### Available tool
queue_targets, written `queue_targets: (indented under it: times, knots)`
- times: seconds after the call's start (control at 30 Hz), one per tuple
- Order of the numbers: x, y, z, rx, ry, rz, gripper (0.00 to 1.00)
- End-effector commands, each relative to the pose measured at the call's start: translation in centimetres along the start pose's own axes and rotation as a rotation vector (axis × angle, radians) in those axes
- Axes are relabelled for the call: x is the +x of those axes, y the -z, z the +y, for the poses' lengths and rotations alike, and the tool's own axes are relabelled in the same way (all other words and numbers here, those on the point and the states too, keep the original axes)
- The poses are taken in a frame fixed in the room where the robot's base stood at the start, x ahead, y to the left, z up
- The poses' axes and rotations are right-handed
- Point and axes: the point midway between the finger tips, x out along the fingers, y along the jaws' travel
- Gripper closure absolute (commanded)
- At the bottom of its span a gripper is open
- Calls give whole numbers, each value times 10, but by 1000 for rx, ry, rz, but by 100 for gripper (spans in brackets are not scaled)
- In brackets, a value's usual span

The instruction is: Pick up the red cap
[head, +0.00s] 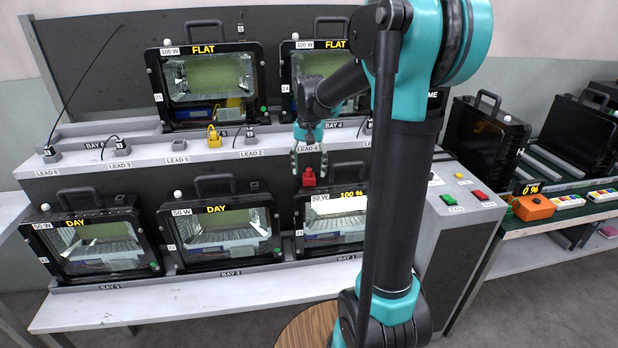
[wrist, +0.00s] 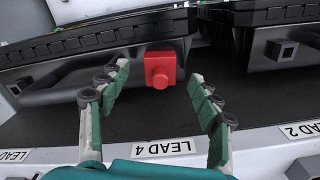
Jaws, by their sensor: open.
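The red cap (head: 309,177) is a small square block with a round knob. It sits at the top rear of the lower right floodlight housing (head: 333,222), which reads 50 W and 100 %. In the wrist view the red cap (wrist: 160,68) shows against that housing's dark back, with its knob toward the camera. My gripper (head: 309,158) is open just above the cap in the head view. In the wrist view its two green-padded fingers stand either side of the cap, apart from it, with nothing held. How deep the cap lies between the fingertips I cannot tell.
A shelf edge labelled LEAD 4 (wrist: 163,149) runs close below the fingers. A neighbouring housing with a bare grey socket (wrist: 286,50) is at right. In the head view, more housings line both tiers, and a yellow plug (head: 213,133) stands on the shelf.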

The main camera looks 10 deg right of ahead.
Motion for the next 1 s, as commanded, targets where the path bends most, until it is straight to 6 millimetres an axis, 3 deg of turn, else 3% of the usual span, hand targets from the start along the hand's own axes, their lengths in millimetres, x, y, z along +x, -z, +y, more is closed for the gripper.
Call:
queue_targets:
  times: [0.13, 0.37, 0.87, 1.0]
  knots:
    - [13, 1, -1, 0, 0, 0, 36]
    - [14, 1, 0, 0, 0, 0, 36]
    - [14, 1, 0, 0, 0, 0, 94]
    - [14, 1, 0, 0, 0, 0, 95]
